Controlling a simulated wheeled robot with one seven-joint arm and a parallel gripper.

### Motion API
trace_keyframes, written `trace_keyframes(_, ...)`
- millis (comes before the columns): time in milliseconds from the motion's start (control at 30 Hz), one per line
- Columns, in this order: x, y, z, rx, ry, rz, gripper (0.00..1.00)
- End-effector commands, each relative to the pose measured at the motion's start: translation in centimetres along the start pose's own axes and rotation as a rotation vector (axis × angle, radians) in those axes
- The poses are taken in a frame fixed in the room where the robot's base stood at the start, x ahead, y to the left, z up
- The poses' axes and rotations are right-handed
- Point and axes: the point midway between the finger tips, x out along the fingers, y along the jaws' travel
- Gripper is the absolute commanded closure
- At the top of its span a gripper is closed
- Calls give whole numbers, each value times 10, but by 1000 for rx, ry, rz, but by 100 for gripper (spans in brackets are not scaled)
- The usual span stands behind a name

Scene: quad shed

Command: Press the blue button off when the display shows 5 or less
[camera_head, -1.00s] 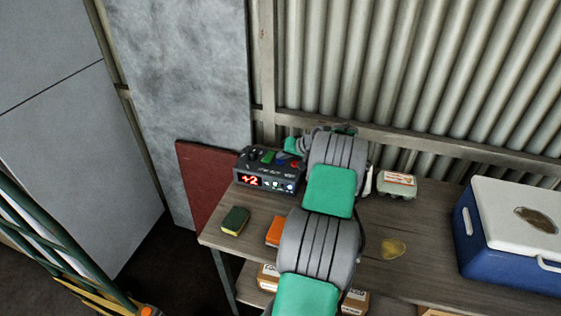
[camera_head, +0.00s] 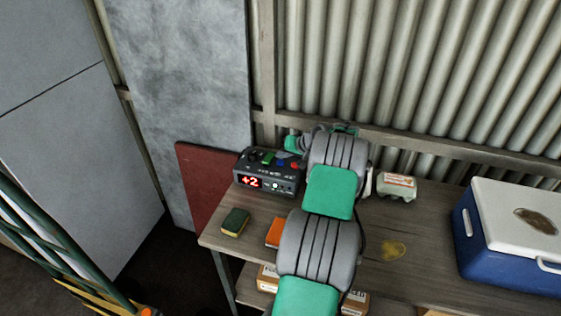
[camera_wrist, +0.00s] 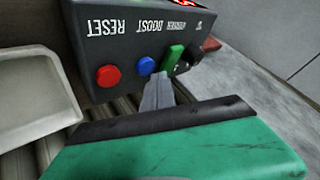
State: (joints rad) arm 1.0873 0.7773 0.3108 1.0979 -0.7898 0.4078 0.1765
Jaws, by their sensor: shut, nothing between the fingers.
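The dark control box (camera_head: 268,182) stands on the bench; its red display (camera_head: 249,182) reads +2 in the head view. In the wrist view the box appears upside down, with a red button (camera_wrist: 108,76) under RESET, a blue button (camera_wrist: 146,66) under BOOST, and a green switch (camera_wrist: 174,58) beside it. My gripper (camera_wrist: 157,82) is shut and empty. Its tip is close to the blue button, between it and the green switch; I cannot tell whether they touch. In the head view the blue button (camera_head: 280,162) shows, and my arm hides part of the gripper.
A green-yellow sponge (camera_head: 235,222) and an orange block (camera_head: 275,232) lie in front of the box. A pale carton (camera_head: 397,186) stands to its right, with a blue and white cooler (camera_head: 510,235) farther right. The corrugated wall (camera_head: 420,75) rises behind the bench.

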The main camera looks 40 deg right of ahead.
Motion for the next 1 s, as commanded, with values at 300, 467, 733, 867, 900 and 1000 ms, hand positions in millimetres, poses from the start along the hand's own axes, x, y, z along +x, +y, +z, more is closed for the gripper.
trace_keyframes(300,-1,-1,-1,0,0,0,100)
trace_keyframes(467,-10,-7,-8,0,1,0,100)
trace_keyframes(733,-29,-21,-22,0,1,0,100)
trace_keyframes(867,-36,-26,-26,0,1,0,100)
trace_keyframes(900,-36,-26,-26,0,0,0,100)
trace_keyframes(1000,-36,-26,-26,1,0,0,100)
